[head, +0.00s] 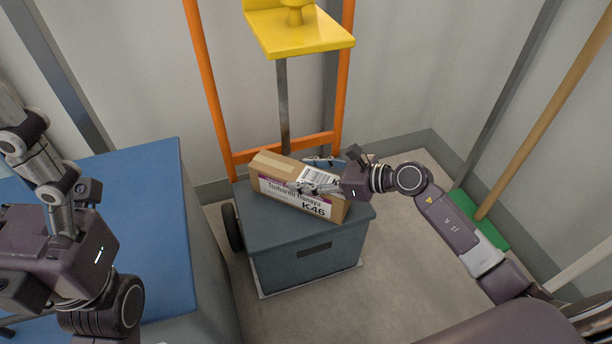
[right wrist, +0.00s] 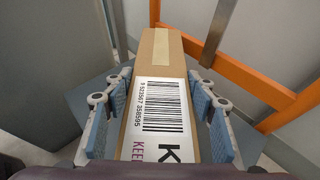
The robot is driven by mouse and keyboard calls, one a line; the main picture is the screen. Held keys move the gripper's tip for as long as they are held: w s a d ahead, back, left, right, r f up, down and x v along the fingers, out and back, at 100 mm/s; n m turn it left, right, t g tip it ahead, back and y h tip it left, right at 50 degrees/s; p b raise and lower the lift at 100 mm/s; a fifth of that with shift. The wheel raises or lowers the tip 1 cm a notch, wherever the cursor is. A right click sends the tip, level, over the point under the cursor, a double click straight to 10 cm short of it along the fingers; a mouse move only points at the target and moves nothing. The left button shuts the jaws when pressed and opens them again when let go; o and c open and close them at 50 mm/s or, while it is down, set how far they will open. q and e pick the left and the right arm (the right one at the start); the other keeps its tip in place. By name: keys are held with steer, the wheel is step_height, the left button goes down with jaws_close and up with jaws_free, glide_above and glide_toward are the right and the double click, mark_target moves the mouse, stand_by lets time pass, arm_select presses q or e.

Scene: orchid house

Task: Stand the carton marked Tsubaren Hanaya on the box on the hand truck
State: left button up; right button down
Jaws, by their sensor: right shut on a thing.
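The brown carton marked Tsubaren Hanaya, K46 (head: 270,190) is at the lid of the grey-blue box (head: 285,266), its long printed side facing me and the print upright. It lies at a slant to the lid edges. I cannot tell whether its base touches the lid all along. The box stands on the orange hand truck (head: 209,85).
The blue tabletop (head: 150,220) lies left of the hand truck. A yellow platform (head: 305,38) is above and behind the box, between the orange uprights. A green broom head (head: 482,222) with a wooden handle is at the right. Bare floor (head: 330,305) shows before the box.

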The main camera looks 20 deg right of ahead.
steer(key=shift+f, duration=0.1)
steer(key=c, duration=0.9)
jaws_free()
steer(key=shift+o, duration=0.2)
